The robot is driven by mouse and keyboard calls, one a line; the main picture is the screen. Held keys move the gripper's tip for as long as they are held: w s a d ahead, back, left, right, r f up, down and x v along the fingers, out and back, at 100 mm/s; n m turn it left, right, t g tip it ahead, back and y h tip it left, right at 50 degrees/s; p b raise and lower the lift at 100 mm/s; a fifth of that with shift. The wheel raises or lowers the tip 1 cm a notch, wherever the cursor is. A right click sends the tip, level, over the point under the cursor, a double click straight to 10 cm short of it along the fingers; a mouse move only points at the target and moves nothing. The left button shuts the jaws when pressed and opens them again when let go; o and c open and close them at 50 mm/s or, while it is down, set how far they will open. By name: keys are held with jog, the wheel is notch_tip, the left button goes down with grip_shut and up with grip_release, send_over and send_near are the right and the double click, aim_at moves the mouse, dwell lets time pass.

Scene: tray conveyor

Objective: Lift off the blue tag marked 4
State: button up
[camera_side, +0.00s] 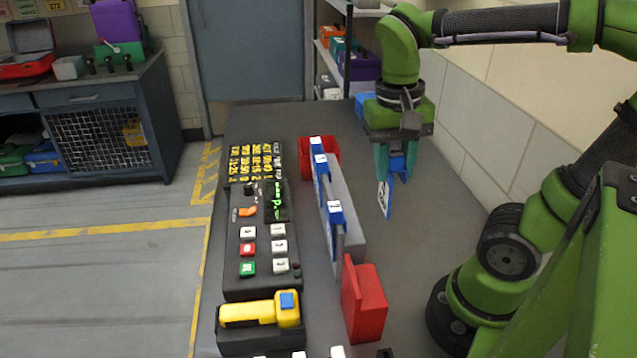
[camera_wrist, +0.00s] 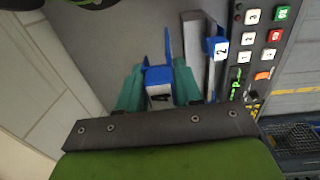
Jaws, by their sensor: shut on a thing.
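My gripper (camera_side: 396,172) is shut on a blue tag (camera_side: 385,199) with a white face, held to the right of the rail and apart from it. The wrist view shows the same blue tag (camera_wrist: 157,74) between the teal fingers of my gripper (camera_wrist: 158,90); a dark mark that looks like a 4 is partly hidden near the bottom. Several other blue tags, among them a near tag (camera_side: 335,214), hang along the grey rail (camera_side: 347,205). In the wrist view one tag on the rail reads 2 (camera_wrist: 218,46).
A red bin (camera_side: 333,160) stands behind the rail's far end and a red block (camera_side: 364,302) at its near end. A button panel (camera_side: 262,235) and a yellow handheld device (camera_side: 260,311) lie left of the rail.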

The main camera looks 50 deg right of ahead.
jog(key=shift+r, duration=3.25)
